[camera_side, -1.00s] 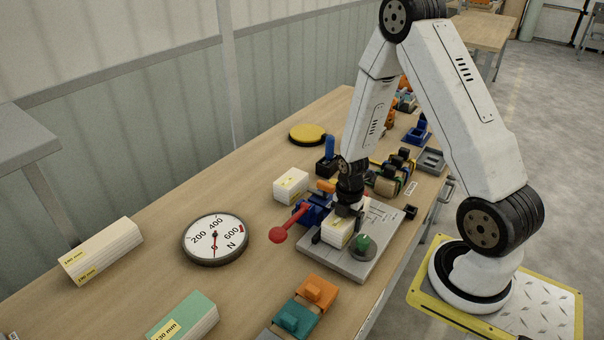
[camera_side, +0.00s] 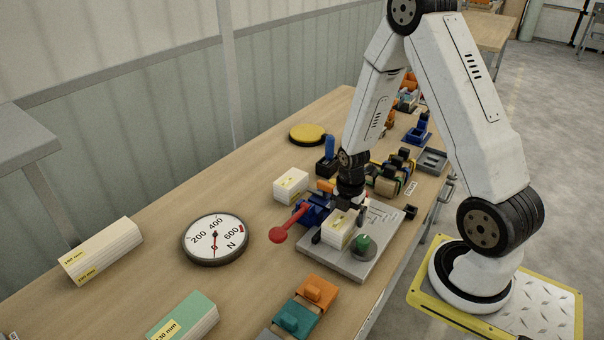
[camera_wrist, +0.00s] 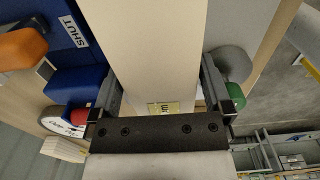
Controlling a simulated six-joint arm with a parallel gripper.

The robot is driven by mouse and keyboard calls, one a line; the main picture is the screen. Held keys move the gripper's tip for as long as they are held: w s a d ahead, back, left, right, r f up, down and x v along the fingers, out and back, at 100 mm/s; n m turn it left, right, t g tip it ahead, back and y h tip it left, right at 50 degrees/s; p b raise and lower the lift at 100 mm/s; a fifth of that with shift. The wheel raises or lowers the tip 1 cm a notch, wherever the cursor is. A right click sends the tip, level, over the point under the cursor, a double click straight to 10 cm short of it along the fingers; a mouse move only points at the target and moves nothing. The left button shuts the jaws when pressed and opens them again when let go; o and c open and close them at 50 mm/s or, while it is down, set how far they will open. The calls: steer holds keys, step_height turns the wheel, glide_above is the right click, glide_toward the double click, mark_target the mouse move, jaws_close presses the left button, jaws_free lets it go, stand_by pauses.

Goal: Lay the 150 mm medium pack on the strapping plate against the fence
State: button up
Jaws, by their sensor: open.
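The white medium pack (camera_side: 338,231) with a small yellow label lies flat on the grey strapping plate (camera_side: 345,264). Its length mark cannot be read. My gripper (camera_side: 349,213) is directly over the pack, and its fingertips are hard to make out in the side view. In the wrist view, my gripper (camera_wrist: 166,112) is open, with one finger on each side of the pack (camera_wrist: 155,55) and no clear grip on it. The fence is largely hidden, so contact between it and the pack cannot be told.
A blue clamp (camera_wrist: 75,85) with a red-ball lever (camera_side: 279,235) stands left of the pack, and a green knob (camera_side: 363,241) is at its front right. Another white pack (camera_side: 291,184), a dial gauge (camera_side: 215,239) and orange and teal blocks (camera_side: 317,291) are nearby.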

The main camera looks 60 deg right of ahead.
steer(key=shift+r, duration=2.75)
steer(key=shift+w+a+r+m, duration=0.15)
steer(key=shift+a+r+m, duration=0.3)
steer(key=shift+a+m, duration=0.25)
steer(key=a+r+m, duration=0.1)
steer(key=a+m, duration=0.1)
steer(key=a+r+m+t, duration=0.1)
steer(key=a+m, duration=0.1)
steer(key=a+r+m, duration=0.1)
steer(key=a+m, duration=0.1)
steer(key=m, duration=0.1)
steer(key=shift+r, duration=0.35)
steer(key=s+a+r+m+t, duration=0.1)
steer(key=s+a+r+m, duration=0.1)
steer(key=a+m, duration=0.5)
steer(key=shift+r+m+t, duration=0.3)
steer(key=shift+r+m, duration=0.6)
steer(key=shift+m, duration=0.4)
